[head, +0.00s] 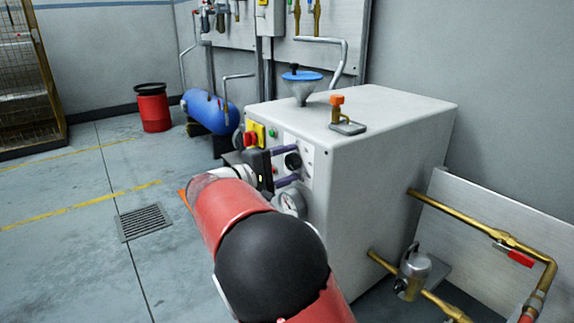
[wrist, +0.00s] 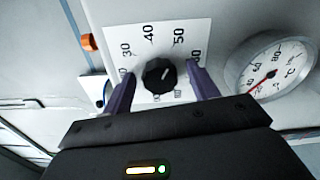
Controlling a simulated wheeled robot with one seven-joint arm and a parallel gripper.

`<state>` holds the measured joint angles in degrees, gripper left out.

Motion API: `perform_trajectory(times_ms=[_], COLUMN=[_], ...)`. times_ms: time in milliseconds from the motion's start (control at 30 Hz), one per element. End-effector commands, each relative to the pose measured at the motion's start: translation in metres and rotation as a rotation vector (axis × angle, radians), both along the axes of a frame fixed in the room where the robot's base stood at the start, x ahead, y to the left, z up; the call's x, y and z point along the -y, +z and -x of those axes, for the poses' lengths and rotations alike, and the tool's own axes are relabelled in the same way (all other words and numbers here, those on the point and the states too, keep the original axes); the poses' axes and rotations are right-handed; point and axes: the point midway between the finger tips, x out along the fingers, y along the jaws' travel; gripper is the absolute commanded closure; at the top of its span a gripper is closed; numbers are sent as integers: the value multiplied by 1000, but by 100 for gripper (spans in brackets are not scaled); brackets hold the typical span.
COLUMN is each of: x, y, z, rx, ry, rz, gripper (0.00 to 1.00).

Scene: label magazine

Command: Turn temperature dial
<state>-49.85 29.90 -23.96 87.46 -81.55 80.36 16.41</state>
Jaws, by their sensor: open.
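The temperature dial is a black ribbed knob (wrist: 159,76) on a white scale plate (wrist: 146,38) with printed numbers such as 30, 40 and 50. It also shows in the head view as a black knob (head: 292,161) on the front of the grey cabinet (head: 385,140). My gripper (wrist: 160,82) is open, with one purple finger on each side of the knob. Gaps show between the fingers and the knob in the wrist view. In the head view my gripper (head: 287,167) is at the cabinet front, its fingers reaching to the plate.
A round gauge (wrist: 277,66) with a red needle sits close right of the dial in the wrist view. A red and yellow emergency button (head: 254,136) is left of it in the head view. An orange-handled part (head: 337,106) and a blue-rimmed funnel (head: 302,83) stand on top.

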Motion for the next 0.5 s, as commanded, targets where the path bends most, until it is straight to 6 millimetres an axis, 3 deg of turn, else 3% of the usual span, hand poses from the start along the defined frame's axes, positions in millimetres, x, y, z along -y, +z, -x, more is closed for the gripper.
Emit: perform_trajectory(times_ms=[167,500], x=[-4,-49], y=[1,1], z=[2,32], rx=[0,-1], ry=[2,4], rz=[0,0], gripper=[41,41])
